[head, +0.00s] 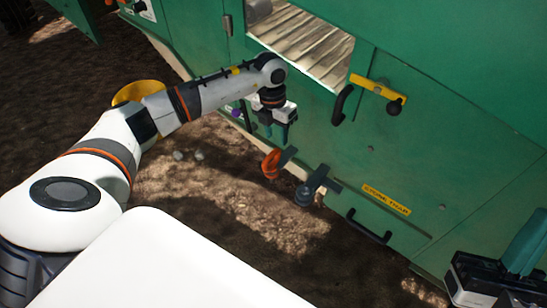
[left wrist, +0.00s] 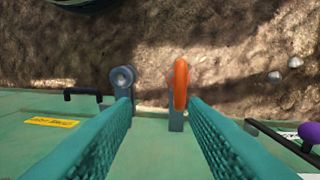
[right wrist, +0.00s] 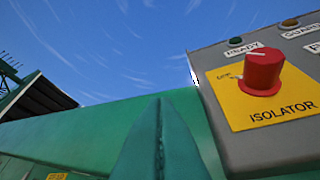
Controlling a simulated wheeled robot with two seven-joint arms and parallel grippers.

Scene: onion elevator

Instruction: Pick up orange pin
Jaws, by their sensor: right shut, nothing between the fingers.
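The orange pin (head: 271,164) sits low on the green machine wall, on a grey bracket. It also shows in the left wrist view (left wrist: 180,85), beyond the fingertips and nearer the right finger. My left gripper (head: 279,132) is open and empty, pointing down just above the pin. In the left wrist view my left gripper's fingers (left wrist: 160,105) stand wide apart with the pin between their lines. My right gripper (head: 527,242) is at the lower right of the head view. In the right wrist view its fingers (right wrist: 158,110) are shut together with nothing between them.
A dark grey pin (head: 305,193) sits beside the orange one, close to the left finger's line. Black handles (head: 342,104) and a yellow latch bar (head: 378,87) stick out from the wall. A red isolator knob (right wrist: 263,73) faces the right wrist camera. Bare ground lies below.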

